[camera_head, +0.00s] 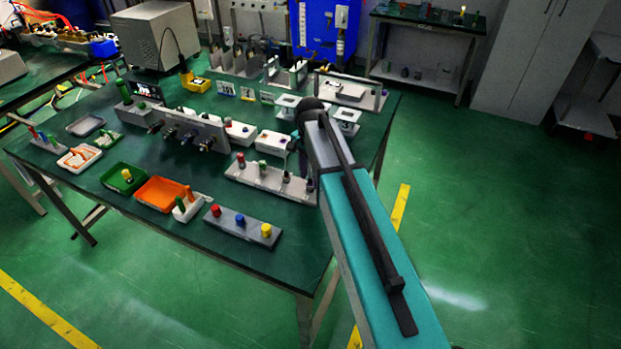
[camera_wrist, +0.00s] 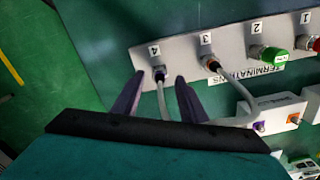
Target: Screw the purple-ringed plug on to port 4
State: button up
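The grey terminations strip (camera_wrist: 185,58) shows in the wrist view with labels 1 to 4; it also shows in the head view (camera_head: 265,183). At port 4, a small plug with a purple ring (camera_wrist: 158,71) sits at the hole, with a pale cable running back from it. Whether it is fully screwed on cannot be told. My gripper (camera_wrist: 158,76) is open. Its two dark fingers stand on either side of the plug and cable, with visible gaps.
Port 3 holds a plug (camera_wrist: 209,63) with a grey cable curving close to my right finger. A green cap (camera_wrist: 273,56) is on port 2. White boxes (camera_wrist: 262,116) stand beside the strip. A three-cap grey block (camera_head: 243,224) lies at the table's front.

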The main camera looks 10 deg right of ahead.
notch_tip(320, 180, up, 12)
jog(key=b, duration=0.2)
jog(key=shift+r, duration=0.25)
dwell(0.4)
jog(key=shift+f, duration=0.1)
dwell(0.4)
